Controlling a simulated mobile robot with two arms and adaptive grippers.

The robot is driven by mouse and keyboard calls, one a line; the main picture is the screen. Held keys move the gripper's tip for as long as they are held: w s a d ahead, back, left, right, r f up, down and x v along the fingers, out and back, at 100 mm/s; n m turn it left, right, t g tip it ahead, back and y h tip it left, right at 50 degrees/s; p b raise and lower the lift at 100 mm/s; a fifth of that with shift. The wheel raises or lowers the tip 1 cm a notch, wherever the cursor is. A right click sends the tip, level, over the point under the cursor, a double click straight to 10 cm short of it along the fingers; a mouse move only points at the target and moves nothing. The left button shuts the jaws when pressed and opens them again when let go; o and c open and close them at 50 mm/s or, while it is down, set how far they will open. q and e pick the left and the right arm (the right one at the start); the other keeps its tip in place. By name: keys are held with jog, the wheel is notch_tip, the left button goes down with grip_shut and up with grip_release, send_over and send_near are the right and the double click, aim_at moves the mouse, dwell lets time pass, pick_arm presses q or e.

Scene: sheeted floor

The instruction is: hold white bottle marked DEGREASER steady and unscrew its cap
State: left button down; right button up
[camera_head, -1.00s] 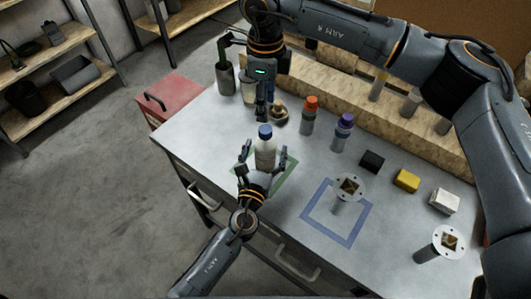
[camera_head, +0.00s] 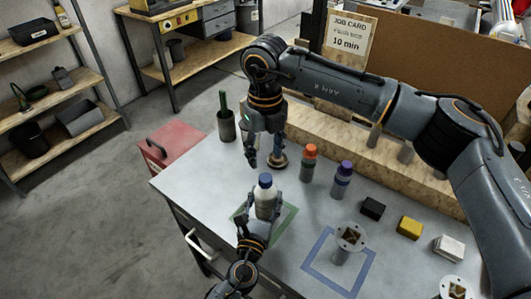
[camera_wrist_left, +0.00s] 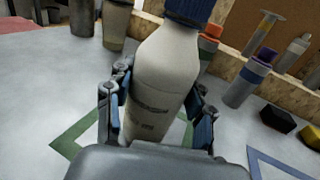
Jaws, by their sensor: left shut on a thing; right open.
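The white bottle (camera_head: 265,203) with a blue cap (camera_head: 265,180) stands upright within the green square outline on the bench. In the left wrist view the bottle (camera_wrist_left: 163,85) fills the middle, with a small dark label too blurred to read; its blue cap (camera_wrist_left: 190,8) is cut by the top edge. My left gripper (camera_head: 263,216) is shut on the bottle's body, one finger on each side. My right gripper (camera_head: 262,162) is open and empty, pointing down behind and above the cap, apart from it in the picture.
An orange-capped bottle (camera_head: 308,163) and a purple-capped bottle (camera_head: 341,180) stand to the right. A flanged post (camera_head: 350,237) stands in the blue square outline. Black (camera_head: 372,208), yellow (camera_head: 410,227) and white (camera_head: 449,247) blocks lie farther right. A dark cup (camera_head: 226,125) stands behind left.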

aim_at(265, 177)
jog(key=m, duration=1.7)
jog(key=shift+m, duration=0.4)
jog(key=m, duration=0.4)
jog(key=shift+f, duration=4)
pick_arm(q)
jog(key=shift+f, duration=0.1)
